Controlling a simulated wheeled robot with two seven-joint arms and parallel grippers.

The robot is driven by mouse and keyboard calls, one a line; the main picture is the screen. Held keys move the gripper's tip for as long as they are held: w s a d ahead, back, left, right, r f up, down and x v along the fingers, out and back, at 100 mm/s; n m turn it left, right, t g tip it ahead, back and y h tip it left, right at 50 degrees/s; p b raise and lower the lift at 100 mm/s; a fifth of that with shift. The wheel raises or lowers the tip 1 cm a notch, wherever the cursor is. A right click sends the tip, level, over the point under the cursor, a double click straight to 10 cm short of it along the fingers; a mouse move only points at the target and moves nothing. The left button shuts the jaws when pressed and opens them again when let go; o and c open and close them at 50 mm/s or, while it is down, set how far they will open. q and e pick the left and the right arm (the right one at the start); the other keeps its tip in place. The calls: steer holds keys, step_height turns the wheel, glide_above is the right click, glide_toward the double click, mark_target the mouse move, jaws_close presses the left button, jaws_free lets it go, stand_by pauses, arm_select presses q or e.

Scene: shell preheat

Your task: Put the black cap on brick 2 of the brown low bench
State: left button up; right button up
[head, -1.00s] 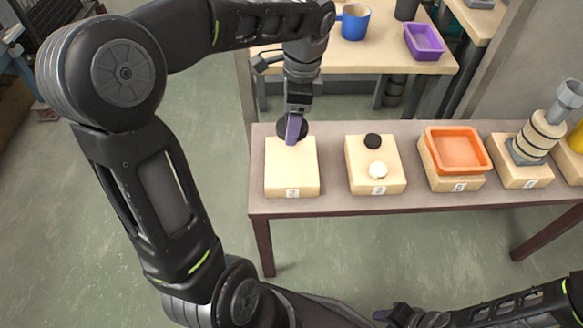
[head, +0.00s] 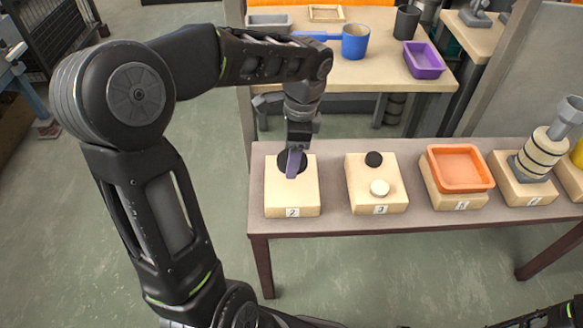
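The black cap (head: 284,160) is a round dark disc at my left gripper (head: 295,164), over the back part of brick 2 (head: 292,200). Brick 2 is a pale wooden block labelled 2 at the left end of the brown low bench (head: 400,221). My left gripper reaches down from above; a purple finger crosses in front of the cap and hides part of it. The gripper appears shut on the cap. I cannot tell whether the cap touches the brick's top. My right gripper is out of view.
Brick 3 (head: 376,205) holds a small black disc (head: 374,159) and a white disc (head: 380,188). To its right are an orange tray (head: 459,167) and a ringed peg (head: 537,153) on bricks.

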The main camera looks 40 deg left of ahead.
arm_select(q)
steer(key=shift+f+b, duration=0.75)
steer(key=shift+f, duration=1.65)
steer(key=shift+f, duration=0.2)
steer(key=o, duration=1.3)
steer(key=shift+o, duration=0.2)
steer(key=shift+r, duration=0.15)
steer(key=r+p, duration=0.1)
steer(key=r, duration=0.2)
steer(key=r+p, duration=0.1)
steer(key=r, duration=0.3)
steer(key=d+r+p, duration=0.1)
steer(key=r, duration=0.2)
steer(key=shift+w+r, duration=0.4)
steer(key=shift+d+r+p, duration=0.1)
steer(key=shift+r+p, duration=0.2)
steer(key=shift+r, duration=0.3)
